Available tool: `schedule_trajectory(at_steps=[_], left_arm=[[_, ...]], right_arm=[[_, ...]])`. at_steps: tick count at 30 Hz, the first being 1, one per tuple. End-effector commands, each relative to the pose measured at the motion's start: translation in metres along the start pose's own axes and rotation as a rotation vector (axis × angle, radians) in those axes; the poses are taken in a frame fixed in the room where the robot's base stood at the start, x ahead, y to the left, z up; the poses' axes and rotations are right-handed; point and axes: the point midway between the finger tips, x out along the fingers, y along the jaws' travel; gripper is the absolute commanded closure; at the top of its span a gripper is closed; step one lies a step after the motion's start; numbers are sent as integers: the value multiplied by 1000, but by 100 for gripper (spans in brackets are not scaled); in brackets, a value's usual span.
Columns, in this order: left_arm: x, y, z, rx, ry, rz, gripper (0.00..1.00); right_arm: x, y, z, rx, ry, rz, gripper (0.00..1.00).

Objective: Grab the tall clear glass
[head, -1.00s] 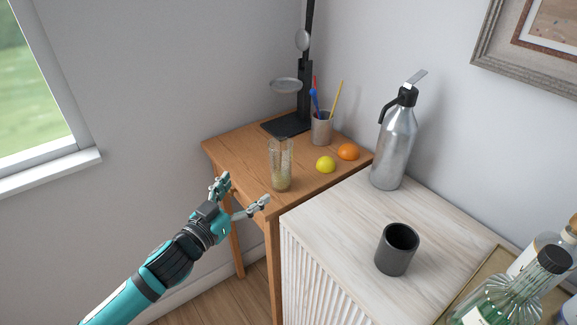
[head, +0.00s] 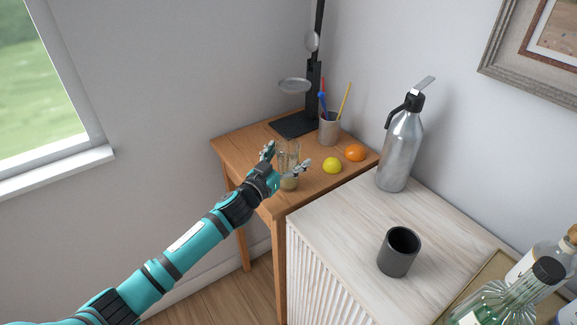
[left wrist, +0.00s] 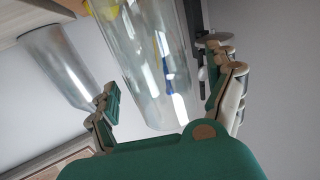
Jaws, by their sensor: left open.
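The tall clear glass (head: 294,152) stands upright on the small wooden table, near its front edge. My left gripper (head: 286,158) is open at the glass, with one finger on each side of it in the head view. Part of the glass is hidden behind the gripper there. In the left wrist view the glass (left wrist: 145,55) fills the space between the two spread fingers (left wrist: 165,90). I cannot tell whether either finger touches it. My right gripper is not in view.
A lemon (head: 332,165), an orange (head: 355,152) and a pen cup (head: 329,130) stand right of the glass. A black stand (head: 293,125) is behind. A steel bottle (head: 399,152) and dark cup (head: 398,252) are on the white cabinet (head: 340,222).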

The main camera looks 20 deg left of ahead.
Motion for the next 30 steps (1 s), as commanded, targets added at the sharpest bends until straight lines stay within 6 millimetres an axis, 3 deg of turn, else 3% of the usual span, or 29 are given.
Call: schedule_trajectory(at_steps=[9, 26, 30], left_arm=[[6, 0, 1, 1, -1, 0, 13], [6, 0, 1, 1, -1, 0, 86], [6, 0, -1, 1, 2, 1, 88]], right_arm=[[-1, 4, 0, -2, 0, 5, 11], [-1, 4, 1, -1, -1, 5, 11], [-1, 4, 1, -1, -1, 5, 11]])
